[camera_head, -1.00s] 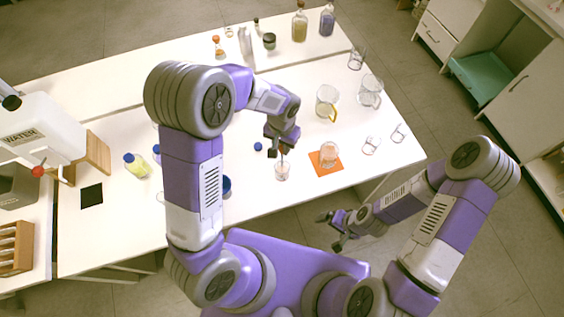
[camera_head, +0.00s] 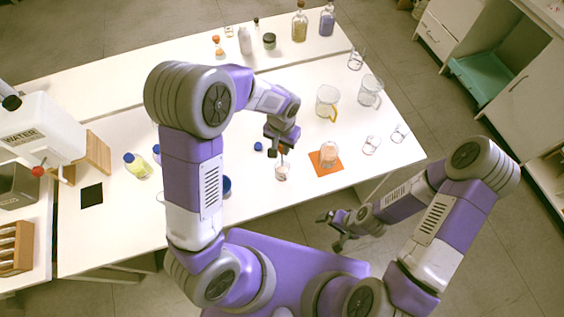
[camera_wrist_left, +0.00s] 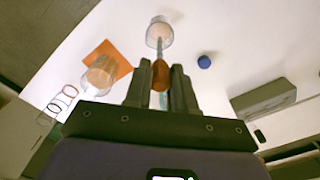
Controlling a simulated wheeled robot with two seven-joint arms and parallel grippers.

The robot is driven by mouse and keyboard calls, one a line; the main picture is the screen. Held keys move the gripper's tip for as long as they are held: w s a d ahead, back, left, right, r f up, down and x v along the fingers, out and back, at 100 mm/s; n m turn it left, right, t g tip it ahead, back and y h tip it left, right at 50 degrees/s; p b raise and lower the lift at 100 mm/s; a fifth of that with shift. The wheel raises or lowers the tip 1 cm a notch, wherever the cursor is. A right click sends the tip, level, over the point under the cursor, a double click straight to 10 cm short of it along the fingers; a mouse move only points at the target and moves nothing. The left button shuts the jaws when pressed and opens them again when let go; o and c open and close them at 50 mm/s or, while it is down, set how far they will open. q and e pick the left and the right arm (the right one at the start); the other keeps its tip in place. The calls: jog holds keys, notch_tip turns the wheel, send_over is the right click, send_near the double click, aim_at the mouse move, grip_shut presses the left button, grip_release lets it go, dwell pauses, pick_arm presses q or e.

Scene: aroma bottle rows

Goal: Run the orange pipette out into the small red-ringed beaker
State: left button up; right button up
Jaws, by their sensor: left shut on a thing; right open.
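My left gripper (camera_head: 281,146) is shut on the orange pipette. In the left wrist view the pipette's orange bulb (camera_wrist_left: 160,74) sits between the fingers, and its thin tip points into a small clear beaker (camera_wrist_left: 159,33). That beaker stands on the table under the gripper in the head view (camera_head: 282,173). It holds a little pale pinkish content; I cannot make out its ring colour. Whether the tip touches the beaker is unclear. My right gripper (camera_head: 340,230) is open and empty off the table's front edge.
A larger beaker with pinkish content (camera_head: 329,152) stands on an orange mat (camera_head: 326,170), right of the small beaker. A blue cap (camera_head: 258,146) lies to the left. Glass jugs (camera_head: 327,101) stand farther back. Capped bottles (camera_head: 137,165) stand at the left.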

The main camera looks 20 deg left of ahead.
pick_arm(q)
jog(key=shift+r+p, duration=1.45)
jog(key=shift+r, duration=0.6)
